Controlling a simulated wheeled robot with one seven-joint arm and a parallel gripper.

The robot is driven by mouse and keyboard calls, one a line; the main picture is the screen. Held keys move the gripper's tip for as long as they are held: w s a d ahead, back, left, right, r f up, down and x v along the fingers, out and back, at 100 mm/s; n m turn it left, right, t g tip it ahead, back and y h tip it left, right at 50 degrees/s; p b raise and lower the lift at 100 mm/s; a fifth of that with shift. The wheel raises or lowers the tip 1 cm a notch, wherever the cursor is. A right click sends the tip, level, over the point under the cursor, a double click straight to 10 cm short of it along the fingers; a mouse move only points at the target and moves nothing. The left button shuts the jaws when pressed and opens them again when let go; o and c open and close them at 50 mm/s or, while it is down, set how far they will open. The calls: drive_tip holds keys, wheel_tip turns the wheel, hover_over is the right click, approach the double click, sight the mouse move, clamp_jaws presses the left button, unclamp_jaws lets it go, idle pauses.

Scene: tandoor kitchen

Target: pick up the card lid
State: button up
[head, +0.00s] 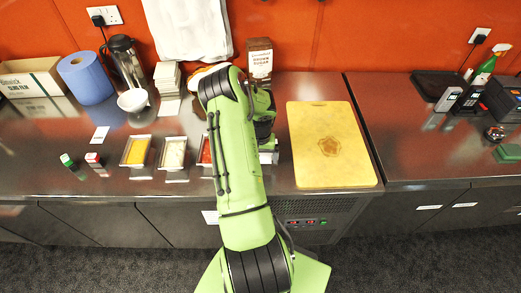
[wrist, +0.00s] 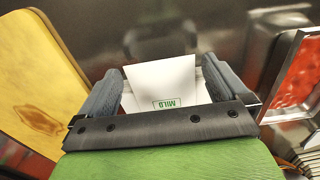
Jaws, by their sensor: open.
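A white card lid (wrist: 160,80) with green "MILD" lettering lies on the steel counter in the wrist view, between the two fingers of my gripper (wrist: 163,70). The fingers are open, one on each side of the card, and I cannot tell whether either touches it. In the head view my arm hides most of this spot; only a small pale patch (head: 268,157) shows beside my gripper. A stack of white cards (head: 167,76) stands further back on the counter.
A yellow cutting board (head: 330,120) lies right of my arm, and at left in the wrist view (wrist: 45,70). Trays of yellow (head: 136,151), white (head: 174,153) and red (wrist: 300,78) food sit on the other side. A brown carton (head: 259,62) stands behind.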

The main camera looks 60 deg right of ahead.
drive_tip(key=shift+c, duration=0.3)
drive_tip(key=c, duration=0.8)
